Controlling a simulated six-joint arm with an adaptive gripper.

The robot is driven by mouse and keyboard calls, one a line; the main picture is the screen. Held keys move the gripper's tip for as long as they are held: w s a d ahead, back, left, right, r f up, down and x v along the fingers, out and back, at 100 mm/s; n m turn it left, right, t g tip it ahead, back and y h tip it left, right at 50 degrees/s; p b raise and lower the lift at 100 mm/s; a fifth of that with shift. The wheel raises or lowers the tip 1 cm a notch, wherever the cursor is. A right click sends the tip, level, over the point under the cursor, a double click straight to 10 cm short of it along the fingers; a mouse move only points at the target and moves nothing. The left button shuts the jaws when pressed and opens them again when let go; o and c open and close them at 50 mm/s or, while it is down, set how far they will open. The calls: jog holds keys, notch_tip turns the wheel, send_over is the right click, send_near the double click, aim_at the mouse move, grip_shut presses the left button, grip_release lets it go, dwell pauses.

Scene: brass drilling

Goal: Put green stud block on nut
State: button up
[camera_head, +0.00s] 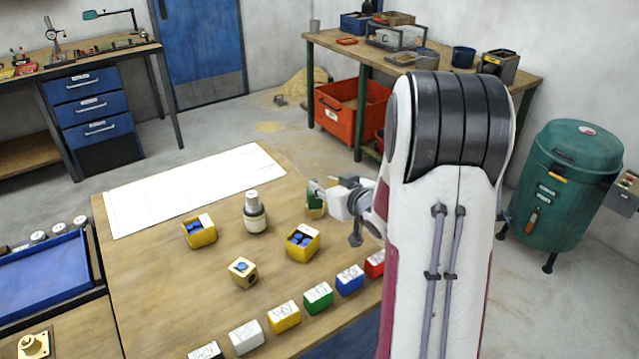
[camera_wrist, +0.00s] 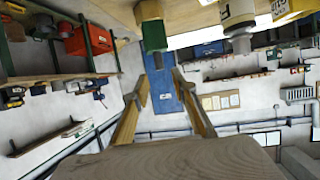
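A dark green block (camera_head: 313,192) stands above a brass-coloured piece (camera_head: 315,212), probably the nut, on the right part of the wooden table. The wrist view is upside down and shows the green block (camera_wrist: 153,35) against the brass piece (camera_wrist: 149,10), seemingly resting on it. My gripper (camera_head: 324,189) is beside the green block in the head view and partly covers it. In the wrist view my gripper (camera_wrist: 160,80) has its two fingers spread with nothing between them; the block lies beyond the tips. Contact between the fingers and the block cannot be told.
Several coloured blocks (camera_head: 318,298) line the front edge. A white sheet (camera_head: 195,190) lies behind.

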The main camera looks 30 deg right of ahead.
jog(key=shift+v, duration=2.75)
jog(key=s+a+r+g+h, duration=0.2)
jog(key=s+a+r+g, duration=0.2)
jog(key=s+a+r, duration=0.6)
jog(key=s+a+f+g+y, duration=0.1)
jog(key=s+a+y, duration=0.1)
jog(key=s+a, duration=0.6)
jog(key=s+a+f+n+g+y, duration=0.1)
jog(key=s+a+f+g, duration=0.1)
jog(key=s+a, duration=0.6)
jog(key=shift+s+a+n+g+y, duration=0.3)
jog(key=shift+s+y, duration=0.1)
jog(key=shift+s, duration=0.45)
